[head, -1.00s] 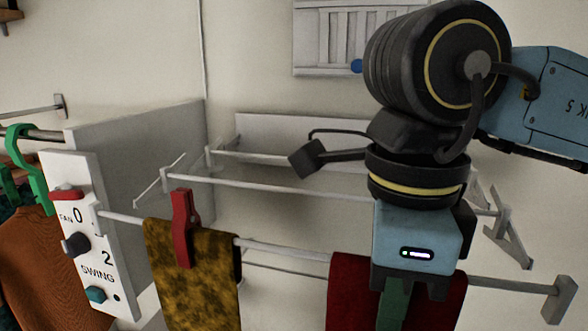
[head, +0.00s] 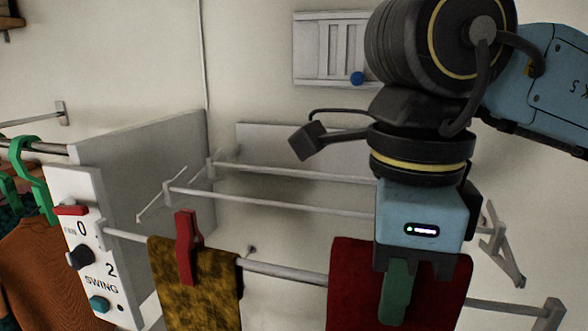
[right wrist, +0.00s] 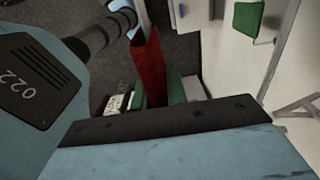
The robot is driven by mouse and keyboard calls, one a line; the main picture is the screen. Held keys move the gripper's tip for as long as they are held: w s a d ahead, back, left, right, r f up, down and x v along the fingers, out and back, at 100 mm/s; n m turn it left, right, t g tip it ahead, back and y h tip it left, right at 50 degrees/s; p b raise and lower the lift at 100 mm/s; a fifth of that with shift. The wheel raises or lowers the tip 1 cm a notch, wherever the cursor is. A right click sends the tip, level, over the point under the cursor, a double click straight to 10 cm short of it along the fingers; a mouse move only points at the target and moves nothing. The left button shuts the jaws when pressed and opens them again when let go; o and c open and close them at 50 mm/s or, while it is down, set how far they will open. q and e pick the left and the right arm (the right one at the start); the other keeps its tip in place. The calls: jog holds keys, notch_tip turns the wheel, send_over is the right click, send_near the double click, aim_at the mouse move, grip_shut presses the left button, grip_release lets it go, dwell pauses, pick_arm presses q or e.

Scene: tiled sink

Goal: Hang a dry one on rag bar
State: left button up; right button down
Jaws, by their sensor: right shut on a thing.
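A dark red rag (head: 345,285) hangs over the front bar (head: 285,269) of the wall rack, right of centre. My right gripper (head: 408,275) is above it, pointing down and shut on a green clothes peg (head: 396,292) that sits against the rag at the bar. Whether the peg grips the bar cannot be told. A brown-yellow mottled rag (head: 200,295) hangs further left on the same bar under a red peg (head: 187,245). The right wrist view shows the red rag (right wrist: 150,68) edge-on near the gripper. My left gripper is not in view.
Two bars (head: 270,201) run behind the front one. A white panel with FAN and SWING controls (head: 85,250) stands at the left, beside clothes on green hangers (head: 35,180). A wall vent (head: 325,48) is above. Bar ends and brackets (head: 500,245) stick out at the right.

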jog(key=shift+r+p, duration=0.55)
jog(key=shift+r, duration=1.9)
jog(key=s+a+b, duration=0.2)
jog(key=s, duration=0.6)
jog(key=shift+s+a, duration=0.25)
jog(key=shift+s, duration=0.15)
jog(key=shift+d, duration=0.1)
